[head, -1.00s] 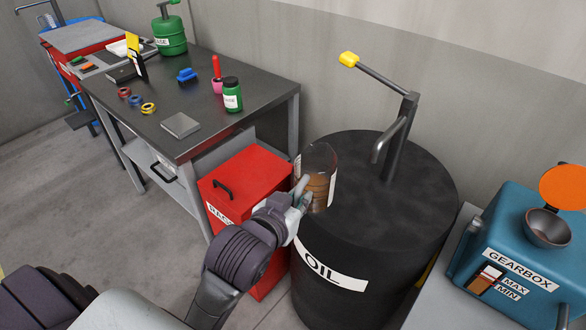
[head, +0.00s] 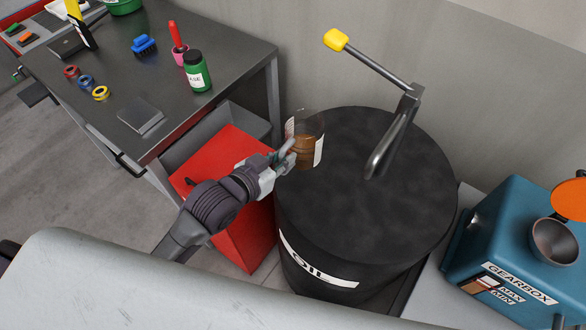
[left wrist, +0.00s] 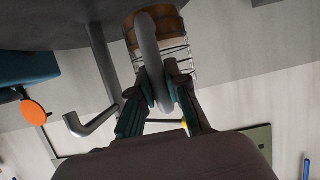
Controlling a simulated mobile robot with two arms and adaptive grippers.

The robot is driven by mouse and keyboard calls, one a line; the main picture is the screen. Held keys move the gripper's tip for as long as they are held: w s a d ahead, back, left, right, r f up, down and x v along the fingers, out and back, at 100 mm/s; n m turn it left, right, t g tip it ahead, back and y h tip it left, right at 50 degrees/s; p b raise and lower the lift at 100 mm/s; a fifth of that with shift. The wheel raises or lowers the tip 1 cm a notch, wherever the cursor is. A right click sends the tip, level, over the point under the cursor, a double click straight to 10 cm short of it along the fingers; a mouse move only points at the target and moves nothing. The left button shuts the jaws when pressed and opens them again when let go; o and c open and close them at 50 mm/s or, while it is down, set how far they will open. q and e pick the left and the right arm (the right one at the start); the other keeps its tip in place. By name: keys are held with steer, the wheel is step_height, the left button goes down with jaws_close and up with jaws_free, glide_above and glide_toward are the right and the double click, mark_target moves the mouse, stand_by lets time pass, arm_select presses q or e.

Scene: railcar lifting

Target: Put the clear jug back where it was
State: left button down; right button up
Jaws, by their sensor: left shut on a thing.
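The clear jug (head: 304,152), with brown oil in it and a white label, is upright at the left rear edge of the black oil drum's (head: 400,222) top. I cannot tell whether its base touches the lid. My left gripper (head: 284,160) reaches it from the left and is shut on its handle. In the left wrist view the grey handle (left wrist: 150,45) runs between the fingers (left wrist: 160,92), with the jug's brown contents (left wrist: 172,24) behind. My right gripper is not in view.
A pump with a bent spout (head: 378,160) and yellow-ended lever (head: 336,40) stands on the drum. A red bin (head: 236,150) and a workbench (head: 225,55) are at left. A blue gearbox (head: 500,225) with a funnel (head: 556,240) is at right. The drum's front top is clear.

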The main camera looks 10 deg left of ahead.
mark_target(282, 174)
arm_select(q)
steer(key=f, duration=0.2)
steer(key=s+f, duration=0.1)
steer(key=f, duration=0.1)
steer(key=shift+s+f, duration=0.1)
steer(key=f, duration=0.2)
steer(key=shift+w+f+p, duration=0.2)
steer(key=shift+f+p, duration=0.1)
steer(key=shift+f, duration=0.5)
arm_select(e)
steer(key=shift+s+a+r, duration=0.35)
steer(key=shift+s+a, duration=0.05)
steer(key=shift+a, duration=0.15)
arm_select(q)
steer(key=c, duration=1.6)
jaws_free()
steer(key=shift+f, duration=0.15)
steer(key=o, duration=0.4)
steer(key=shift+o, duration=0.2)
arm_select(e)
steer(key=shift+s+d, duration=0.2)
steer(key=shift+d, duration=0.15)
